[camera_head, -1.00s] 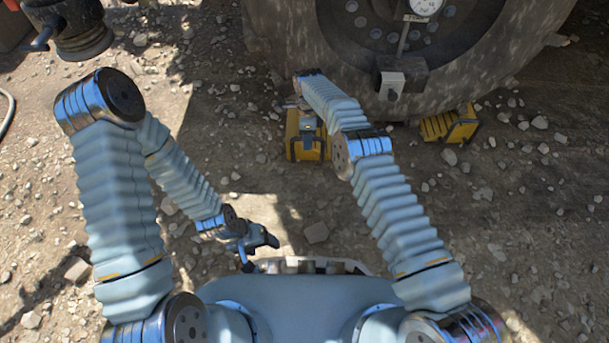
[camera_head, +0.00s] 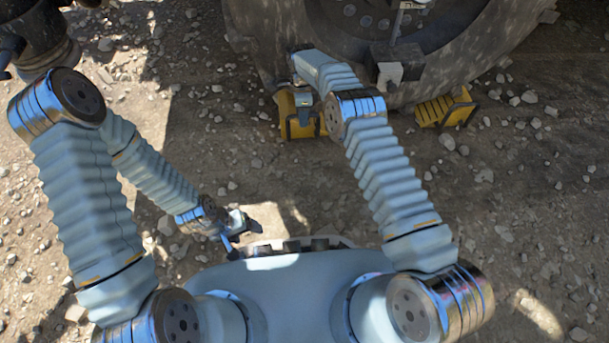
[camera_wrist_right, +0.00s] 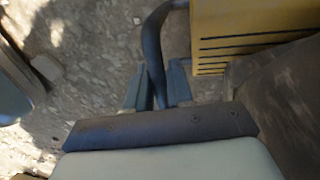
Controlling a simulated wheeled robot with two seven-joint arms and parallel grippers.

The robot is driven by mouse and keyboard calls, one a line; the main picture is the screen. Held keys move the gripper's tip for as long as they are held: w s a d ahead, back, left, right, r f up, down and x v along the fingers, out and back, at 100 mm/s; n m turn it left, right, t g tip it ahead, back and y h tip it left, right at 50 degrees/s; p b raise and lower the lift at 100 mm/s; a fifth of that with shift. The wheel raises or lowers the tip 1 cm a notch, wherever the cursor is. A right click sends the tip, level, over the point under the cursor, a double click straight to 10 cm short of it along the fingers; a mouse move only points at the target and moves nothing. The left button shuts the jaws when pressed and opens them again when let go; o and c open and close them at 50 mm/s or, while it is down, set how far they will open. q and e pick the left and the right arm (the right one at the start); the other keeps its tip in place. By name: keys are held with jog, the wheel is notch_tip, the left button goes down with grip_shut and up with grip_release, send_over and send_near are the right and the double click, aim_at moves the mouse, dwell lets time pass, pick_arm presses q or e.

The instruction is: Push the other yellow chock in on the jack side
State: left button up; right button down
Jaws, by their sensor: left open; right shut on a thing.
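A yellow chock (camera_head: 286,103) stands on the ground at the left lower side of the big tyre, partly covered by my right arm. My right gripper (camera_head: 303,110) is at it. In the right wrist view, its fingers (camera_wrist_right: 157,88) are shut on the chock's dark bar handle (camera_wrist_right: 152,45), and the yellow chock body (camera_wrist_right: 235,35) is just right of them. Whether the chock touches the tyre is hidden. A second yellow chock (camera_head: 446,107) sits against the right lower side of the tyre. My left gripper (camera_head: 240,228) is open and empty above the ground near my base.
The big dusty tyre (camera_head: 275,45) fills the top middle. A dark block with a pale box (camera_head: 390,72) is at its lower sidewall. A dark cylindrical part (camera_head: 45,55) is at the upper left. Stony, mostly open ground lies between my base and the tyre.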

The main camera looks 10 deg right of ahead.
jog(key=shift+d, duration=0.1)
jog(key=shift+d, duration=0.95)
jog(key=c, duration=0.6)
grip_release()
jog(key=shift+s+f, duration=0.1)
